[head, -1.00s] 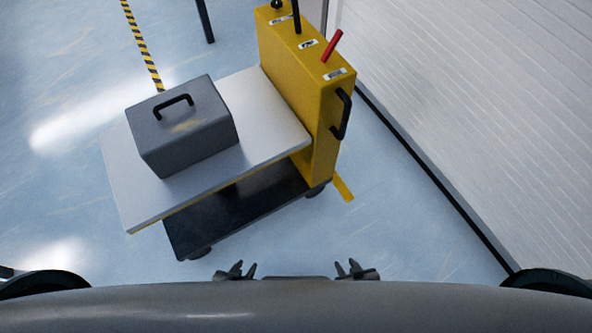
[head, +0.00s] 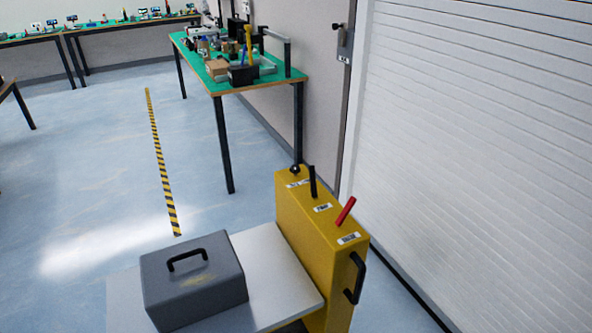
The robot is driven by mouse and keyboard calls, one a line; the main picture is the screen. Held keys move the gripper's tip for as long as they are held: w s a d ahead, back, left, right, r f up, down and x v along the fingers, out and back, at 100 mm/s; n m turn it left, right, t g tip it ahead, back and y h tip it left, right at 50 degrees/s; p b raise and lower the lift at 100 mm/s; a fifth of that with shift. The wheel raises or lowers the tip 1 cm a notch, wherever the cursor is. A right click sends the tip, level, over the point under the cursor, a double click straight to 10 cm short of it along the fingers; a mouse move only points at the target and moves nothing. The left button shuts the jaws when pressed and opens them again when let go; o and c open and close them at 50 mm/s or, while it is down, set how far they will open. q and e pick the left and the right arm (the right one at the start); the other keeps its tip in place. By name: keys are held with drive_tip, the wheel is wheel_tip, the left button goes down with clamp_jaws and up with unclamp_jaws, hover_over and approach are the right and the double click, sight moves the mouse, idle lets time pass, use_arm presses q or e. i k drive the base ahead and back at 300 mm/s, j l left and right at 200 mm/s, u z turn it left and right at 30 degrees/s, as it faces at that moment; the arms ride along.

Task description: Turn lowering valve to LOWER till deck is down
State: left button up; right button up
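A yellow lift cart column (head: 312,238) stands right of centre in the head view. On its top are a tilted red lever (head: 345,212), an upright black lever (head: 313,182) and a black knob (head: 295,169). Small white labels sit beside them, too small to read surely. A black handle (head: 356,278) is on the column's right side. The pale deck (head: 285,283) joins the column's left side and carries a grey box (head: 193,282) with a black handle. The deck's underside and base are out of frame. Neither of my grippers is in view.
A green-topped workbench (head: 222,86) with mixed items stands behind the cart against the wall. A white ribbed shutter (head: 470,150) runs along the right. Yellow-black floor tape (head: 160,165) lies left on open blue floor. More benches (head: 125,24) stand at the back left.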

sight(295, 169)
drive_tip(key=i+j+z, duration=0.1)
drive_tip(key=j+z, duration=0.85)
